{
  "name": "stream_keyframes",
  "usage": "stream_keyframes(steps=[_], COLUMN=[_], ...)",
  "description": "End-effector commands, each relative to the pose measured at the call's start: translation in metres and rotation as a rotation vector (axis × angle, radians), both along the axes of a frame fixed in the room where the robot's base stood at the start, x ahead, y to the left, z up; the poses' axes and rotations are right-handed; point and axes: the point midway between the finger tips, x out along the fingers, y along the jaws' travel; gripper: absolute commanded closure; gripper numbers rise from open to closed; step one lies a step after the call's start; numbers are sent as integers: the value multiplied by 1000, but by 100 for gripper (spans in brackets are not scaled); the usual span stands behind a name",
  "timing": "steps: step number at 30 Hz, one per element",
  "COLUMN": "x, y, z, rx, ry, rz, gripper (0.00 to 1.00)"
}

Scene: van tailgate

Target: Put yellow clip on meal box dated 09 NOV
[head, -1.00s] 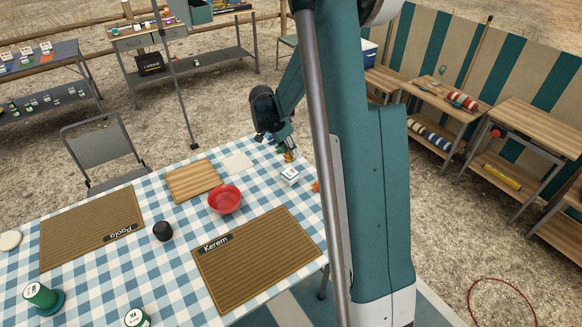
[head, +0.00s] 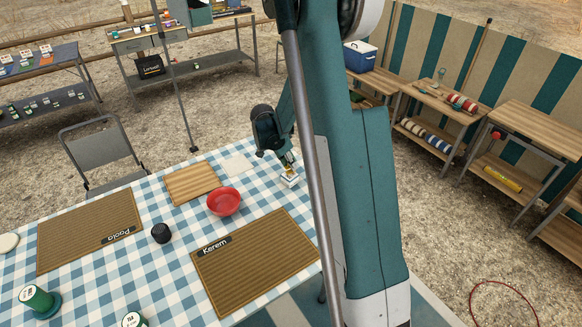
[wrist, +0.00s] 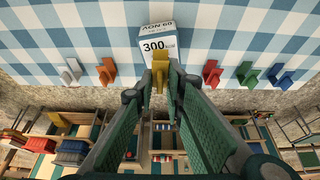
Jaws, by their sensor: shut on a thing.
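My gripper (wrist: 160,88) is shut on the yellow clip (wrist: 160,74), which sits between the fingertips. The white meal box (wrist: 157,44) lies just beyond the clip in the wrist view. Its top reads 09 NOV, upside down, and its near face reads 300 kcal. The clip overlaps the lower part of that face in the picture; I cannot tell whether they touch. In the head view, my gripper (head: 287,164) is right over the meal box (head: 289,181) at the far right of the table, and partly hides it.
Loose clips stand along the table edge: white (wrist: 68,76), orange (wrist: 106,72), red (wrist: 212,73), green (wrist: 247,75) and blue (wrist: 283,76). A red bowl (head: 224,202), a wooden board (head: 192,183) and Kerem's mat (head: 255,265) lie near the box on the checked cloth (head: 165,275).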

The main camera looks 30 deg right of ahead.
Motion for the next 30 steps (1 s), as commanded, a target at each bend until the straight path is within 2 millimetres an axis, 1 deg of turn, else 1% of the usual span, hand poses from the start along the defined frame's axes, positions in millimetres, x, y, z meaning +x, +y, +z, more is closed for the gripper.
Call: stream_keyframes(steps=[1,4,13,18,19,21,22,30], x=[0,0,0,0,0,0,0,0], y=[0,0,0,0,0,0,0,0], z=[-6,-11,-11,-15,-15,-14,-14,-14], rx=[0,0,0,0,0,0,0,0], ry=[0,0,0,0,0,0,0,0], rz=[0,0,0,0,0,0,0,0], gripper=[94,94,94,94,83,74,72,72])
